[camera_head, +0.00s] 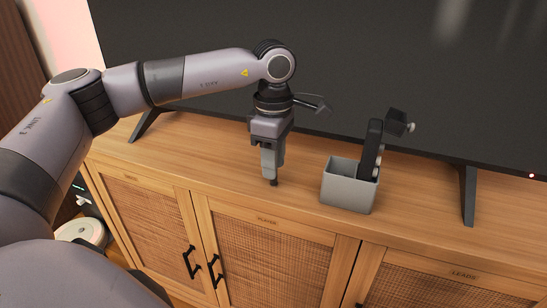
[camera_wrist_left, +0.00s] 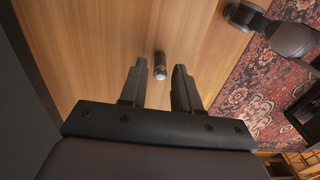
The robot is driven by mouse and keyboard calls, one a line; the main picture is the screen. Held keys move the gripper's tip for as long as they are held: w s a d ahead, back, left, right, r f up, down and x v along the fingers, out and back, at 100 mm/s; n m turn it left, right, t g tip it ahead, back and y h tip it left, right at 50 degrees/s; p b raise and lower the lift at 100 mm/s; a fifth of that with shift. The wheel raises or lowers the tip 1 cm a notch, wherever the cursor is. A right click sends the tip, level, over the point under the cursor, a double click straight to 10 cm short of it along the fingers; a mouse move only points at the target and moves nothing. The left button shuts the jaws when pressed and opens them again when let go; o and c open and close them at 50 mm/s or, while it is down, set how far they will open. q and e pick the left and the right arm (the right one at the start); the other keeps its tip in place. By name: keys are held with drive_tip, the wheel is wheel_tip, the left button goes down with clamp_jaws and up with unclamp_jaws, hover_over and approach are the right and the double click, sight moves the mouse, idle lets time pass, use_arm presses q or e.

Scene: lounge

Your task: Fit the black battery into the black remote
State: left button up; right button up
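My left gripper (camera_head: 271,178) points down over the cabinet top, left of the grey box. In the left wrist view its two fingers (camera_wrist_left: 160,72) are apart. The battery (camera_wrist_left: 160,62), a small dark cylinder with a copper band and a silver end, appears to stand upright on the wood, between and just beyond the fingertips. In the head view it is mostly hidden by the gripper or cannot be told from the fingertips. A slim black object (camera_head: 372,150), apparently the remote, stands tilted in the grey open box (camera_head: 347,188). My right gripper is not in view.
A black block with a grey round knob (camera_head: 397,122) sits by the remote's upper end; whether they join is unclear. A large dark TV screen (camera_head: 350,65) stands behind, with a foot (camera_head: 468,195) at right. The wooden top (camera_head: 225,155) is clear around the gripper.

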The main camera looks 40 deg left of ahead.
use_arm(q)
clamp_jaws()
drive_tip(key=shift+r, duration=0.15)
drive_tip(key=shift+r+p, duration=1.95)
drive_tip(key=shift+r, duration=0.4)
